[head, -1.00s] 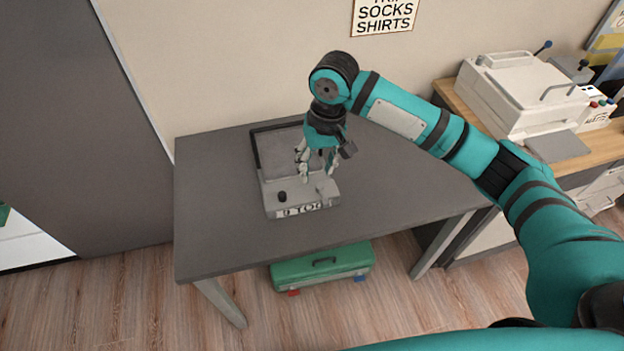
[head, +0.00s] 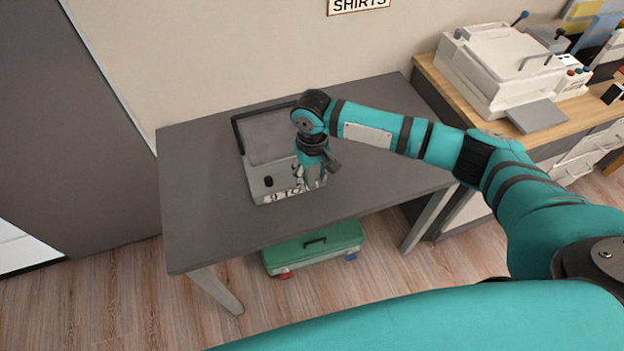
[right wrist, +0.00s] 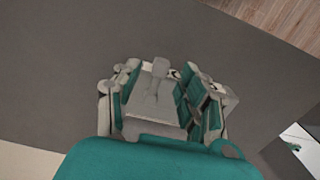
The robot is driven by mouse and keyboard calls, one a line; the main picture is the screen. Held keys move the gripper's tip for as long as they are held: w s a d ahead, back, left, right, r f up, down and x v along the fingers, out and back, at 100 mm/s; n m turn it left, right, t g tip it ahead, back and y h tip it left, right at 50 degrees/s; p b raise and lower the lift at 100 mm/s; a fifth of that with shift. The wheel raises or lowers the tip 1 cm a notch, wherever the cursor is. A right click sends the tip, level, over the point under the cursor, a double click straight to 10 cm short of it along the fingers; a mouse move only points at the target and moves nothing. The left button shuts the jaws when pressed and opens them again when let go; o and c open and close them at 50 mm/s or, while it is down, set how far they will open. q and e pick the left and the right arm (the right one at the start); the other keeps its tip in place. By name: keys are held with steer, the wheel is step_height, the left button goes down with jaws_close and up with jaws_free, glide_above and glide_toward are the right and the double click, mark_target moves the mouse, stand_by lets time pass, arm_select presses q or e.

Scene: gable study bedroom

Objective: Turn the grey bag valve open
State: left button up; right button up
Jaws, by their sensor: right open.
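A grey device (head: 256,186) with a black-edged tray (head: 268,135) lies on the dark table. My right gripper (head: 310,186) points down over the front right part of the device, fingers open, and hides that corner. In the right wrist view a grey piece with a small upright lever (right wrist: 160,68), which looks like the bag valve, is between the spread fingers of the right gripper (right wrist: 163,92). I cannot tell whether they touch it. My left gripper is not in view.
The dark grey table (head: 200,215) is bare around the device. A green case (head: 315,245) stands on the floor underneath. A white machine (head: 495,75) stands on the wooden-topped cabinet at the right. A wall is behind the table.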

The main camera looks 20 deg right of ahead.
steer(key=shift+f, duration=1.2)
jaws_close()
